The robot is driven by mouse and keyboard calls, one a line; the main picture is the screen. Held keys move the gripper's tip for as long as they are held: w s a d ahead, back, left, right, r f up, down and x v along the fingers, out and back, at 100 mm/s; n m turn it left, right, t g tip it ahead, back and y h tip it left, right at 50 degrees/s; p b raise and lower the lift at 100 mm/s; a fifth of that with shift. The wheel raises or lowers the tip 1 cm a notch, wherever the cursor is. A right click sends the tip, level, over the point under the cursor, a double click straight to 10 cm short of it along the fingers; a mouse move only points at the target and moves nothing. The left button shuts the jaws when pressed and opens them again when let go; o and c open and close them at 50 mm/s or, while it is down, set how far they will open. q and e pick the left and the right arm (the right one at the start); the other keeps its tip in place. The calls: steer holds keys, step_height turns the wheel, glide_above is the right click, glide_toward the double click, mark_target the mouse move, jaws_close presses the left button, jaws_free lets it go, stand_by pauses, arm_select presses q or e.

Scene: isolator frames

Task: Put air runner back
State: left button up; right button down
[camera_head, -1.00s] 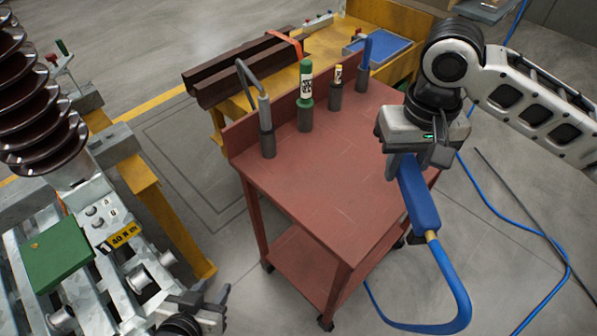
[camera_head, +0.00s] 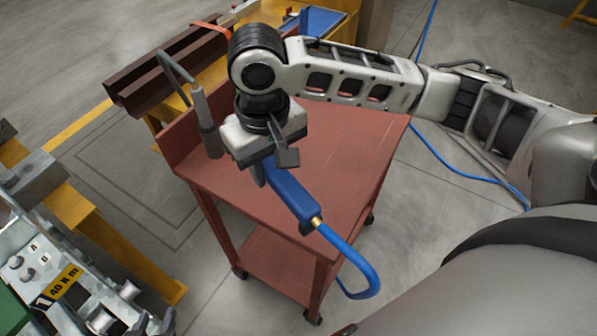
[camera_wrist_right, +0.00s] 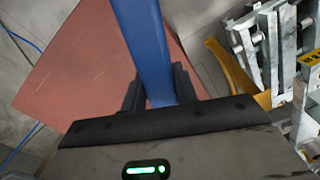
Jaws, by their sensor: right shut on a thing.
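My right gripper (camera_head: 275,160) is shut on the blue air runner (camera_head: 291,193) and holds it tilted over the red cart's top (camera_head: 345,150). A blue hose (camera_head: 350,260) hangs from the runner's lower end. In the right wrist view the runner's blue body (camera_wrist_right: 143,40) stands between the dark fingers (camera_wrist_right: 155,95). A grey hooked tool (camera_head: 203,115) stands in a holder at the cart's left back corner. My right arm hides the cart's other holders.
Dark brown beams (camera_head: 170,75) lie on a yellow stand behind the cart. A metal frame with a yellow label (camera_head: 62,285) and a yellow beam (camera_head: 120,240) stand at the left. The hose trails over the floor at right.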

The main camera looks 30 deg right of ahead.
steer(key=w+d+f, duration=0.1)
steer(key=d+f, duration=0.1)
steer(key=w+d+f, duration=0.1)
steer(key=d+f, duration=0.1)
steer(key=w+d+f, duration=0.2)
steer(key=shift+d+f, duration=0.1)
steer(key=shift+d, duration=0.3)
steer(key=shift+w+d+f+b, duration=0.15)
steer(key=shift+d+f+b, duration=0.15)
steer(key=shift+f, duration=0.1)
steer(key=shift+w+d+f, duration=0.1)
steer(key=shift+d+f, duration=0.05)
steer(key=shift+f, duration=1.6)
steer(key=c, duration=1.3)
jaws_free()
steer(key=shift+f, duration=0.2)
steer(key=shift+o, duration=1.1)
steer(key=shift+r, duration=0.1)
